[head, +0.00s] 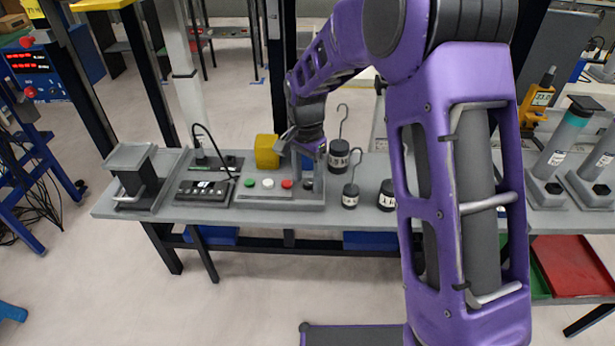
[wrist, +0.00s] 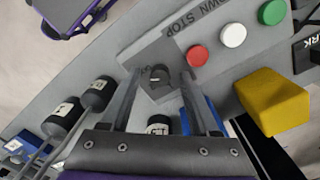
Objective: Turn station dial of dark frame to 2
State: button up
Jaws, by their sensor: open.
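The dial (wrist: 158,75) is a small dark round knob on a grey square plate, at the end of a button panel (head: 265,193) on the bench. In the head view the dial (head: 308,184) shows just below my gripper (head: 307,168). In the wrist view my gripper (wrist: 160,80) is open, with one finger on each side of the knob. I cannot tell whether the fingers touch it. The dial's numbers and pointer are too small to read. Which structure is the dark frame is not clear from these views.
Red (wrist: 197,57), white (wrist: 233,35) and green (wrist: 271,12) buttons line the panel beside the dial. A yellow block (wrist: 272,101) stands behind the panel. Hooked weights (head: 340,155) stand close to the right. A black control box (head: 205,190) lies to the left.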

grip_shut()
jog(key=shift+n, duration=0.4)
jog(key=n+p, duration=0.2)
jog(key=n, duration=0.2)
jog(key=shift+r+n, duration=0.1)
jog(key=shift+n, duration=0.3)
jog(key=n+p, duration=0.1)
jog(key=n, duration=0.5)
dwell(0.4)
grip_release()
